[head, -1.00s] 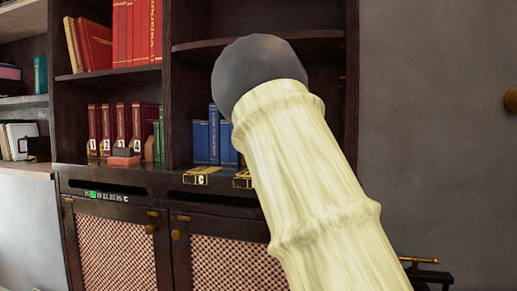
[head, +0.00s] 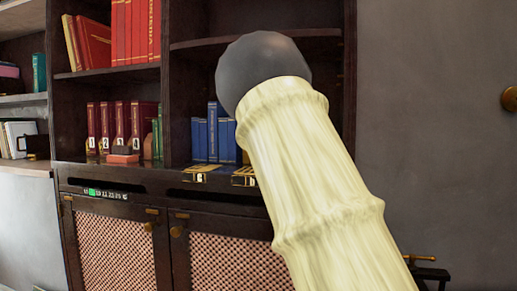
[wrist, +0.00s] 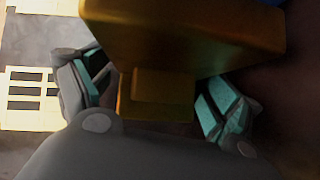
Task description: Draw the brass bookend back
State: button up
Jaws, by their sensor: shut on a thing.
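The brass bookend (wrist: 195,30) fills the top of the wrist view as a wide golden block with a smaller squared part below it. My gripper (wrist: 158,92) has its teal-padded fingers on both sides of that smaller part and is shut on it. The contact faces themselves are dim. In the head view my pale arm with its dark round joint covers the right part of the bookcase, and my gripper is hidden behind it. I cannot make out the bookend for sure there.
Blue books (head: 213,138) stand on the shelf left of my arm. Numbered red books (head: 115,122) stand in the left bay with a reddish block (head: 122,154) before them. Black-and-gold pieces (head: 199,174) lie on the ledge. Bare grey wall (head: 440,130) is at right.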

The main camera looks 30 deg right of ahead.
jog(key=shift+s+d+f, duration=0.1)
jog(key=shift+s+d, duration=0.9)
jog(key=shift+s, duration=0.25)
jog(key=shift+d, duration=0.1)
jog(key=o, duration=1.7)
jog(key=shift+s+d, duration=0.1)
jog(key=shift+o, duration=0.2)
jog(key=shift+d, duration=0.1)
jog(key=shift+a, duration=0.2)
jog(key=shift+d+r, duration=0.1)
jog(key=shift+r, duration=0.1)
jog(key=v, duration=0.7)
jog(key=shift+r, duration=0.2)
jog(key=shift+s+d, duration=0.1)
jog(key=shift+s, duration=0.05)
